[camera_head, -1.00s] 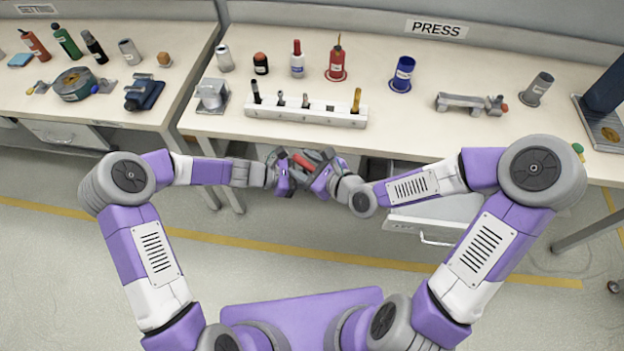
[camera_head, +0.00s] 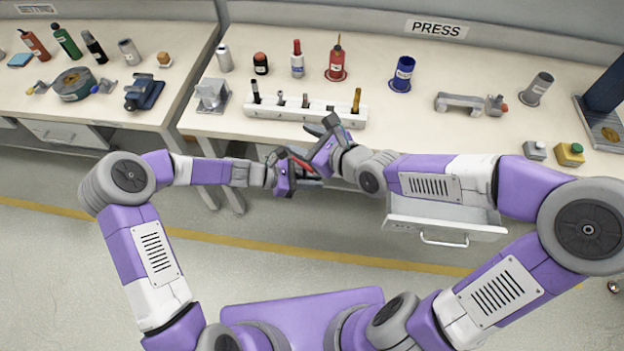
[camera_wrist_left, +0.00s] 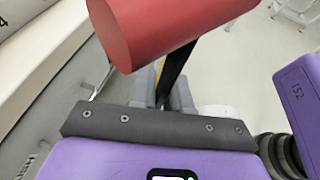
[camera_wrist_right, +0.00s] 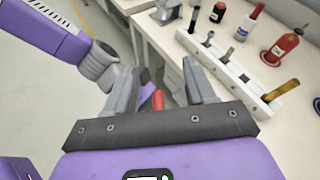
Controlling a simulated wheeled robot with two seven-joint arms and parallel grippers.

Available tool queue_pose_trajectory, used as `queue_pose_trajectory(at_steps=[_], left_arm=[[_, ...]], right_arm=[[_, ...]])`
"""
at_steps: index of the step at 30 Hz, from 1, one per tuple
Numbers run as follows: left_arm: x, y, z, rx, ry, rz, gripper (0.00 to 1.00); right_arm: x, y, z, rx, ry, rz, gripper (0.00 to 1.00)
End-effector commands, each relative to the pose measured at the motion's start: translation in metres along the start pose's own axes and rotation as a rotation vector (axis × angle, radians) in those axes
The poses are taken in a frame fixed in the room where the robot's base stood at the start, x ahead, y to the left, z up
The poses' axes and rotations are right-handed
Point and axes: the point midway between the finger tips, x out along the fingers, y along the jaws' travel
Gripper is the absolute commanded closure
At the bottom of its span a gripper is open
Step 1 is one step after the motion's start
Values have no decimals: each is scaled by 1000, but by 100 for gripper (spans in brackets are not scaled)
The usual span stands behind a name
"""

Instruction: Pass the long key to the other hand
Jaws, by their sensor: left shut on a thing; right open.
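The long key has a thick red handle (camera_wrist_left: 150,30) and a dark shaft (camera_wrist_left: 178,65) in the left wrist view. My left gripper (camera_wrist_left: 172,92) is shut on the dark shaft, with the handle sticking out towards the camera. In the head view the red handle (camera_head: 301,163) shows small beside my left gripper (camera_head: 290,172), in front of the bench. My right gripper (camera_head: 318,143) is open just above and right of it. In the right wrist view the red handle (camera_wrist_right: 158,100) shows between the open fingers, which do not clasp it. Much of the shaft is hidden.
A white block (camera_head: 285,113) holding several small tools stands near the bench's front edge, close behind my right gripper. A pulled-out drawer (camera_head: 440,215) juts from the bench right of the grippers. A metal vise-like part (camera_head: 212,95) stands left of the block.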

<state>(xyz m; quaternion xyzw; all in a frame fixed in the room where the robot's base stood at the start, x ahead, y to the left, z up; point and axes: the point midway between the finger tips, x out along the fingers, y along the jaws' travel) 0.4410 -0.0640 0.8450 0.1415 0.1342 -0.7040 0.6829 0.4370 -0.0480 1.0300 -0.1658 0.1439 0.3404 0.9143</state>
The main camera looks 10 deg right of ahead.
Motion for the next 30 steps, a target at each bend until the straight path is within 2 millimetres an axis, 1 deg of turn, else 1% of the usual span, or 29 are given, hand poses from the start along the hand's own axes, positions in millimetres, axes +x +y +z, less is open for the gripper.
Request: queue_pose_trajectory(at_steps=[2,5,8,10,12,14,15,17,18,20,24,26,27,30], left_arm=[[0,0,0,0,0,0,100],[0,0,0,0,0,0,100],[0,0,0,0,0,0,100],[0,0,0,0,0,0,100],[0,0,0,0,0,0,100],[0,0,0,0,0,0,100],[0,0,0,0,0,0,100],[0,0,0,0,0,0,100],[0,0,0,0,0,0,100],[0,0,0,0,0,0,100],[0,0,0,0,0,0,100],[0,0,0,0,0,0,100],[0,0,0,0,0,0,100],[0,0,0,0,0,0,100]], right_arm=[[0,-5,-8,-22,20,-8,45],[1,-17,-31,-87,71,-21,45],[0,-31,-66,-188,154,-25,45],[-1,-38,-96,-272,220,-11,45],[-1,-41,-124,-362,278,21,45],[0,-37,-148,-444,315,64,45],[2,-32,-162,-501,333,100,45],[6,-20,-182,-593,350,162,45],[10,-11,-195,-656,356,207,45],[14,6,-214,-757,358,282,45],[20,50,-260,-1002,341,472,45],[20,69,-280,-1110,324,562,45],[18,82,-292,-1182,310,623,45],[11,111,-322,-1351,266,769,45]])
